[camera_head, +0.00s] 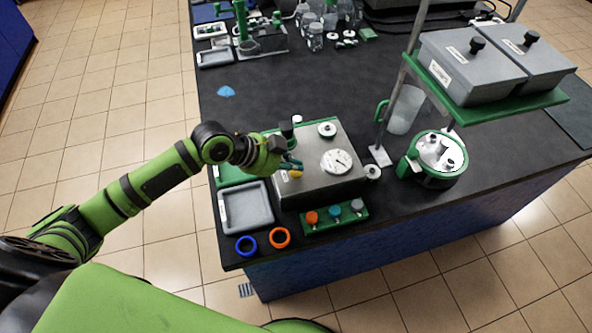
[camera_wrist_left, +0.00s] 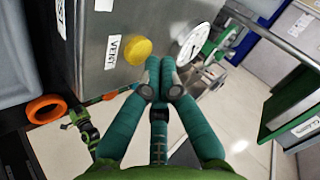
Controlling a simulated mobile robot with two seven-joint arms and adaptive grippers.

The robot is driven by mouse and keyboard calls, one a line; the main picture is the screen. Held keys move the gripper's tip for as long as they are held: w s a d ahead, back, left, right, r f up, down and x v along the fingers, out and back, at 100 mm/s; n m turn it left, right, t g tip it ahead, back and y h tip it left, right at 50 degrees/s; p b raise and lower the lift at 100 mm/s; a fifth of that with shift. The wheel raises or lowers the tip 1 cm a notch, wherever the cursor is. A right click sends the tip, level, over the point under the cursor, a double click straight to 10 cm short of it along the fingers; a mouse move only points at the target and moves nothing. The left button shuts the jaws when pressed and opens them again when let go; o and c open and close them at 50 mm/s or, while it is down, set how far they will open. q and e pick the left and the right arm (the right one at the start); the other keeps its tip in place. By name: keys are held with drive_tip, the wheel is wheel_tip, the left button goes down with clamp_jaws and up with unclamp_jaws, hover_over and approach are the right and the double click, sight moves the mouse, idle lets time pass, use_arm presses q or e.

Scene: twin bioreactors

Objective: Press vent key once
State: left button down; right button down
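The vent key is a round yellow button (camera_wrist_left: 138,51) beside a white VENT label (camera_wrist_left: 112,50) on the steel face of a grey box (camera_wrist_left: 90,70). In the head view the same box (camera_head: 313,181) stands on the dark bench, and the yellow key (camera_head: 297,175) shows just below my left gripper (camera_head: 295,165). My left gripper's teal fingers (camera_wrist_left: 160,72) are together, with nothing seen between them. In the wrist view their tips are just to the right of and below the key. Whether they touch it cannot be told. My right gripper is not in view.
A white dial (camera_head: 337,161) and a black knob (camera_head: 287,129) are on the box. A green rack with coloured knobs (camera_head: 333,216), a grey tray (camera_head: 246,208), and blue (camera_head: 246,245) and orange (camera_head: 280,238) rings lie near the bench's front edge. A green-framed vessel (camera_head: 437,158) stands to the right.

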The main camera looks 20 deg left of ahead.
sight(293, 173)
use_arm(q)
drive_tip(key=shift+f+b, duration=0.3)
drive_tip(key=shift+f, duration=0.3)
idle(0.6)
drive_tip(key=shift+r, duration=0.15)
drive_tip(key=shift+r+p, duration=0.7)
drive_tip(key=shift+p, duration=0.1)
drive_tip(key=shift+r, duration=0.1)
wheel_tip(293, 173, up, 5)
drive_tip(key=p, duration=0.4)
drive_tip(key=shift+a, duration=0.1)
idle(0.7)
